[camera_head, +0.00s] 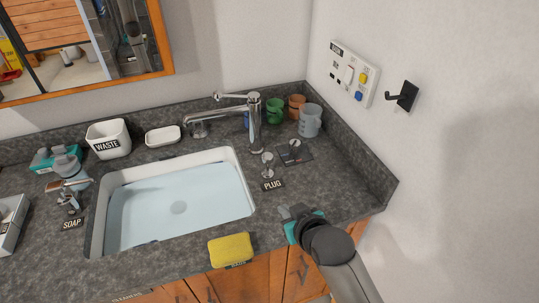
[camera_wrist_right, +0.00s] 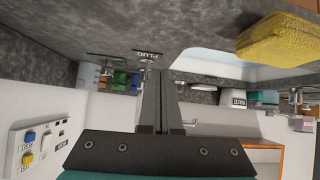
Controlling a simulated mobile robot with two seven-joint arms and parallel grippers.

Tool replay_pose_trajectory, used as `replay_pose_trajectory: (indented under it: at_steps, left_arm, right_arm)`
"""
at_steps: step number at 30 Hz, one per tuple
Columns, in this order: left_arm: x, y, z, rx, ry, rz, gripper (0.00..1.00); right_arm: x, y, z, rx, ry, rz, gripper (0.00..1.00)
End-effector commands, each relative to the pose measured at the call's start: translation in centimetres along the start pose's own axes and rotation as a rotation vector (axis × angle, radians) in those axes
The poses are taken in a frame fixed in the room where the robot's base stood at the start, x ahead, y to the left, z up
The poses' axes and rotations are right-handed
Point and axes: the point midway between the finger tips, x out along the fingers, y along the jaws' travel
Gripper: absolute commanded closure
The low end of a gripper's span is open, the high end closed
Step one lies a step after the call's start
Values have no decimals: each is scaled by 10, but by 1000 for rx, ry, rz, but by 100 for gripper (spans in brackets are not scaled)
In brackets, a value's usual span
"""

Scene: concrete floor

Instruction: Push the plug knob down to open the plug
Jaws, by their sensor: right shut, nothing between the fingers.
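The plug knob (camera_head: 267,163) is a small chrome knob standing on the dark stone counter, right of the sink, behind a PLUG label (camera_head: 272,184). In the right wrist view, upside down, the shut fingers (camera_wrist_right: 161,102) point towards the PLUG label (camera_wrist_right: 148,54); the knob is not clear there. My left gripper is not in view.
A chrome faucet (camera_head: 255,125) stands behind the knob. Green, brown and grey cups (camera_head: 310,120) stand in the back right corner. A yellow sponge (camera_head: 231,250) lies at the front edge, left of my gripper. A wall panel (camera_head: 352,73) and hook (camera_head: 403,96) are at right.

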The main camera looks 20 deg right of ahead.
Motion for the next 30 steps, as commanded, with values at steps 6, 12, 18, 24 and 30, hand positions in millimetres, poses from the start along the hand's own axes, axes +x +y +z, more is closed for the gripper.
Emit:
replay_pose_trajectory:
  at_steps: [6, 12, 18, 24, 30]
  left_arm:
    - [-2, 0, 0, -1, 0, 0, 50]
    - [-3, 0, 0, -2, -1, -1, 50]
    - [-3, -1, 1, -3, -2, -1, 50]
    - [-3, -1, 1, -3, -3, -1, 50]
    - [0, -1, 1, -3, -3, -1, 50]
  right_arm:
    - [10, 17, -80, 22, 268, 39, 100]
    - [9, 24, -111, 30, 376, 57, 100]
    - [9, 24, -111, 30, 379, 58, 100]
    - [11, 24, -112, 30, 377, 58, 100]
    - [30, 26, -119, 29, 378, 58, 100]
